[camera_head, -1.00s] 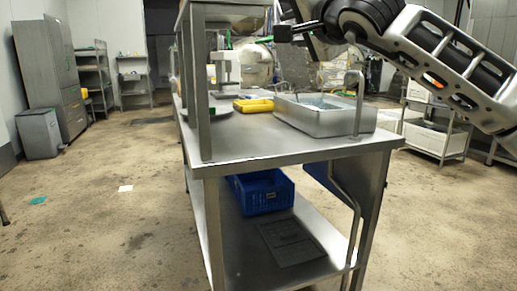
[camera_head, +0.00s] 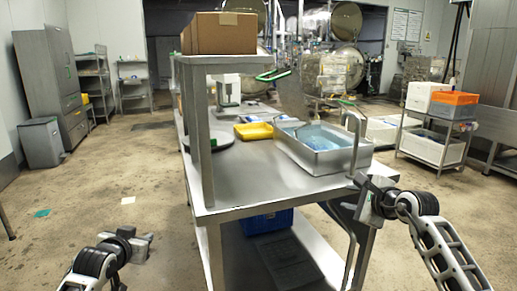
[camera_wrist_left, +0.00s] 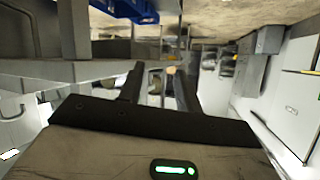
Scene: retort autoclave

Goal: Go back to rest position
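My left gripper (camera_head: 143,245) is low at the left in the head view, over the floor and apart from the steel table (camera_head: 280,187). In the left wrist view its two dark fingers (camera_wrist_left: 158,82) stand apart with nothing between them, so it is open and empty. My right gripper (camera_head: 366,190) is beside the table's front right corner in the head view, clear of the sink basin. Its fingers are small and seen at an angle, so I cannot tell whether it is open or shut. I see no object held in it.
On the table are a steel basin (camera_head: 319,160), a yellow tray (camera_head: 254,131) and a shelf with a cardboard box (camera_head: 219,33). A blue crate (camera_head: 268,222) is on the lower shelf. The floor at left is mostly clear.

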